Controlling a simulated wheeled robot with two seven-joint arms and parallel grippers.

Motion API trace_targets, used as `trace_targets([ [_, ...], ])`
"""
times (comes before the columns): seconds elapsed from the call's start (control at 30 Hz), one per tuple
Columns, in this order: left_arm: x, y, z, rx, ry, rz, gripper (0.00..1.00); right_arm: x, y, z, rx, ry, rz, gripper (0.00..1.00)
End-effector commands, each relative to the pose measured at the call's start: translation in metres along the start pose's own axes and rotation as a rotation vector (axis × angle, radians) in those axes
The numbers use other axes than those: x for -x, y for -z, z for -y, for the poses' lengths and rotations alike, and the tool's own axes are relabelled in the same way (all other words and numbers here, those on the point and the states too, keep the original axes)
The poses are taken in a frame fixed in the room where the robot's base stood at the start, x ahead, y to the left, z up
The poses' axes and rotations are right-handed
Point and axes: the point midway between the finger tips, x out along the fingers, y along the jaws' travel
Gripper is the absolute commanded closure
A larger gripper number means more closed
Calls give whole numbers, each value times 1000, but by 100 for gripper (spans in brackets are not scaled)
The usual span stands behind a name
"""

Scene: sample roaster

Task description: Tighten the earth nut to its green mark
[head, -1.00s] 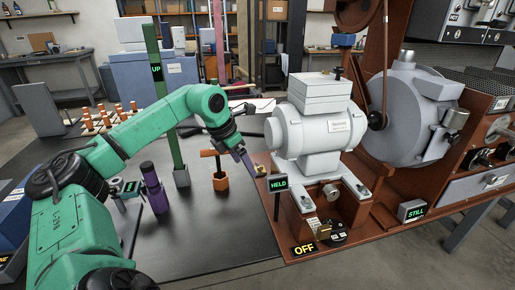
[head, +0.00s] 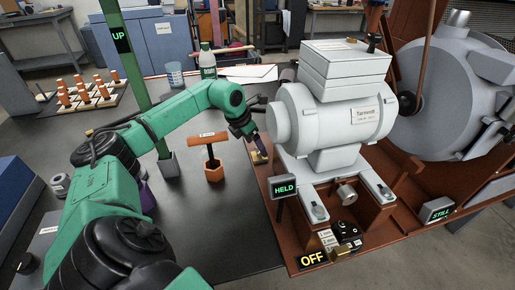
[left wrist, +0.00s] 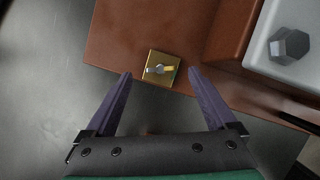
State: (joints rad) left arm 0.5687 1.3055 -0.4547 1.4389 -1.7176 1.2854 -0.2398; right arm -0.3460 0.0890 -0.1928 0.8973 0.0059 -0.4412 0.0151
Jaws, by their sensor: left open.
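I cannot make out a green mark. My left gripper (left wrist: 160,73) is open, its two purple fingers on either side of the plate in the picture; I cannot tell whether they touch it. In the head view my left gripper (head: 258,147) points down over the brass plate (head: 259,158), partly hiding it. My right gripper is not in view.
The grey motor (head: 340,115) stands on the brown base, with a HELD sign (head: 285,187) in front. An orange T-handled tool (head: 212,158) stands on the dark table left of the gripper. A large bolt head (left wrist: 289,45) is right of the plate in the wrist view.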

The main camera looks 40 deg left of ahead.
Motion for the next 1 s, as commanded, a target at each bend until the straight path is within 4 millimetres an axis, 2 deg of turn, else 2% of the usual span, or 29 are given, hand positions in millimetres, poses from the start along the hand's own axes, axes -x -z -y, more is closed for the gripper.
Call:
trace_targets([
  [0.03, -10, 0, 0, 1, 3, 0, 10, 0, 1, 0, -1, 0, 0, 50],
  [0.17, -26, 0, 0, 0, 1, 1, 10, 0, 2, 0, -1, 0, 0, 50],
  [0.43, -29, 0, 0, -1, -1, 1, 10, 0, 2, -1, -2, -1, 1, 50],
  [0.47, -29, 0, 0, -1, -1, 1, 18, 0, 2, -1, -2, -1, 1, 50],
  [0.5, -29, 0, 0, -1, -1, 1, 33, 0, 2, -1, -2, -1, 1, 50],
  [0.67, -29, 0, 0, -1, -1, 0, 94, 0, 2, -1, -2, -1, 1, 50],
  [0.83, -28, 0, -1, -35, 14, -1, 96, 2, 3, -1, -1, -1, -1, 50],
  [1.0, -28, -1, -2, -202, 85, -2, 96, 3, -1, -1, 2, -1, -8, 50],
])
